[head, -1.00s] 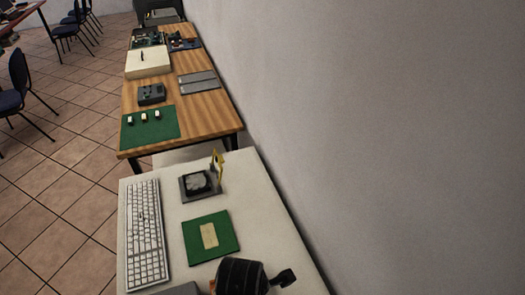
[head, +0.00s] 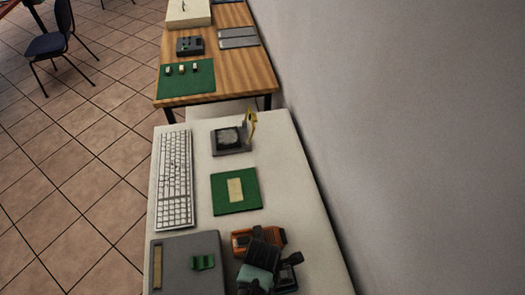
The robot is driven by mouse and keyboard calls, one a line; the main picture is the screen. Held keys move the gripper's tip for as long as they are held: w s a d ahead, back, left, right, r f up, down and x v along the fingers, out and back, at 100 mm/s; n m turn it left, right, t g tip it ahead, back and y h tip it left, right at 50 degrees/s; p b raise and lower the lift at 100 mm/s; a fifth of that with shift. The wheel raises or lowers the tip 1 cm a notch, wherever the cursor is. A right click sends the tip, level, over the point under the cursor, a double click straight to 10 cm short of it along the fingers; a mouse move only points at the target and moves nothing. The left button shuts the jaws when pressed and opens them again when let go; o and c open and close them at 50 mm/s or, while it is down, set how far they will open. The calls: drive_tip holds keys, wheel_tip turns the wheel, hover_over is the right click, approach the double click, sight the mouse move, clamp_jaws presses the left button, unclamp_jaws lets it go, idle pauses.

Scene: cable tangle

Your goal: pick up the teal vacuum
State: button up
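A teal-topped piece (head: 257,275), which looks like the teal vacuum, shows at the bottom of the head view on the near end of the white table (head: 292,205). Only part of it shows among dark parts. Dark blocky parts, which look like my gripper (head: 268,252), are over and beside it and partly cover an orange-and-black thing (head: 243,239) just behind. I cannot make out the fingertips, or whether they touch the teal piece.
Left of the cluster is a grey box (head: 207,244) with a green piece on top. A white keyboard (head: 174,180), a green mat (head: 222,202) and a grey stand (head: 230,140) lie farther back. A wooden table (head: 240,80) stands beyond. The wall runs along the right.

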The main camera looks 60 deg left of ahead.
drive_tip(key=shift+f, duration=0.45)
drive_tip(key=c, duration=1.5)
drive_tip(key=shift+r, duration=0.15)
wheel_tip(320, 180, up, 10)
drive_tip(key=shift+f, duration=0.1)
